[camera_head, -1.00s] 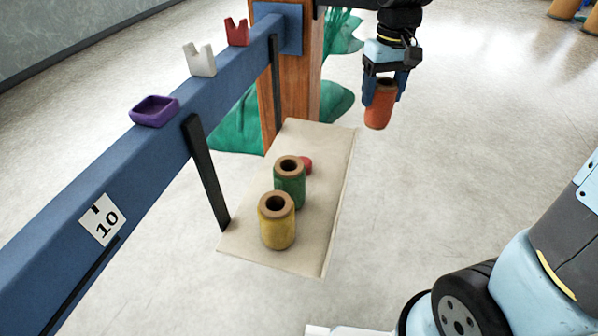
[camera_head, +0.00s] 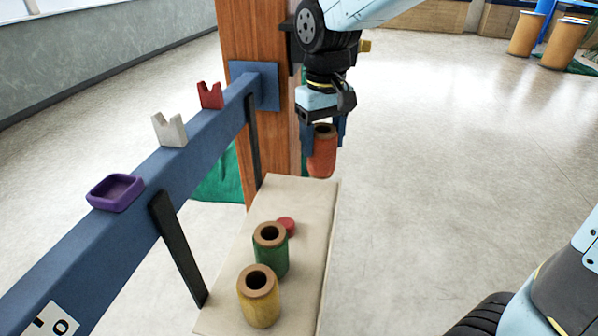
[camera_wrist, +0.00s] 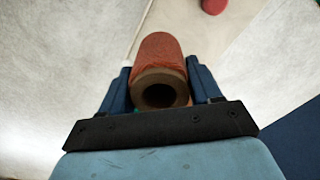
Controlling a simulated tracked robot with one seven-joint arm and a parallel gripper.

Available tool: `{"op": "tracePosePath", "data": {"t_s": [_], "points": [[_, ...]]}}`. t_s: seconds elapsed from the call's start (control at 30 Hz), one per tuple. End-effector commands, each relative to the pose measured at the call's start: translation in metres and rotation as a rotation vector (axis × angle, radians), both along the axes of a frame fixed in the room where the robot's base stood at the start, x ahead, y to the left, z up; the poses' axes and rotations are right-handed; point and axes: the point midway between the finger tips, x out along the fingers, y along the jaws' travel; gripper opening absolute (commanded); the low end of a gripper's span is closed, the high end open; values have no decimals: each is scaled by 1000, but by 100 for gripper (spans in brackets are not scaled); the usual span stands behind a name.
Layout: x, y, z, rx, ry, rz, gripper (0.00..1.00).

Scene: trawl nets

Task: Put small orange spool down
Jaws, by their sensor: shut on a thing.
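The small orange spool (camera_head: 322,152) is upright between the fingers of my gripper (camera_head: 323,138), which is shut on it. In the head view it hangs at the far end of the beige shelf board (camera_head: 310,215), seemingly above it; the exact gap cannot be told. In the wrist view the spool (camera_wrist: 158,62) shows its hollow brown end toward the camera, with blue fingers (camera_wrist: 160,88) on both sides. A green spool (camera_head: 271,250) and a yellow spool (camera_head: 259,296) stand upright on the board, nearer the camera. A small red round thing (camera_head: 287,226) lies beside the green spool.
A blue beam (camera_head: 200,135) runs along the board's left, carrying a purple tray (camera_head: 115,192), a white notched holder (camera_head: 169,130) and a red one (camera_head: 210,95). A wooden post (camera_head: 245,120) stands at the far end. The board's far part looks bare.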

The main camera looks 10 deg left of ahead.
Motion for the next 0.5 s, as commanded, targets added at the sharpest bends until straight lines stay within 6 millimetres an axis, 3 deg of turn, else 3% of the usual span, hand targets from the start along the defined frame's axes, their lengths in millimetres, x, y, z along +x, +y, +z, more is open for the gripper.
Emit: {"op": "tracePosePath", "data": {"t_s": [0.3,0.5], "points": [[13,41,-45,-1,2,2,29],[16,49,-56,0,0,0,29]]}}
